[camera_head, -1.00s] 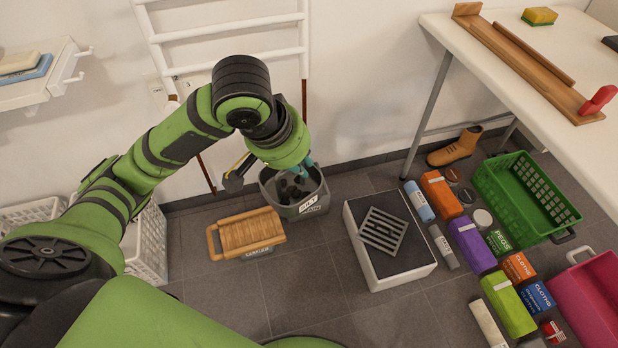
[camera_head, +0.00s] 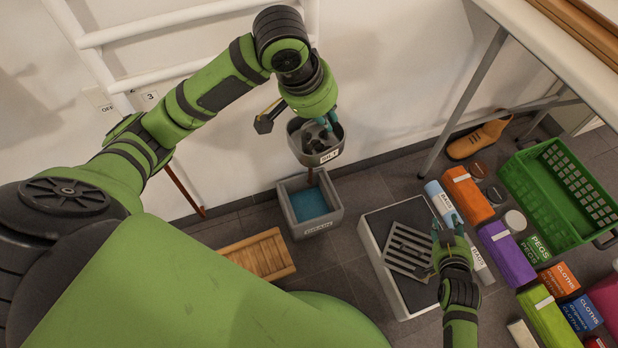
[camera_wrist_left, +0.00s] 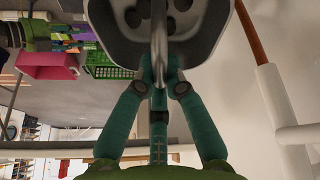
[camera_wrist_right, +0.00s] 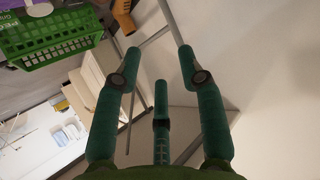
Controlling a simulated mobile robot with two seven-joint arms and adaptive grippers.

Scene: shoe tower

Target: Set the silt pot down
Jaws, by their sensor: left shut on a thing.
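The silt pot (camera_head: 318,157) is a grey pot with a "SILT" label, upright in the air above the drain. My left gripper (camera_head: 326,122) is shut on its handle; the left wrist view shows the fingers (camera_wrist_left: 159,78) closed on the grey bar of the pot (camera_wrist_left: 200,38), which has round holes inside. The drain (camera_head: 336,214) is a grey square box in the floor area with blue-green inside, labelled. My right gripper (camera_head: 447,228) is empty over the right side of the slatted grate (camera_head: 408,250); its fingers (camera_wrist_right: 160,72) are spread in the right wrist view.
The grate lies on a white, black-topped box (camera_head: 378,268). A wooden slatted board (camera_head: 262,256) lies left of it. Bags and boxes, such as a purple one (camera_head: 507,252), and a green crate (camera_head: 560,190) crowd the right. A white ladder rack (camera_head: 150,35) stands against the wall.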

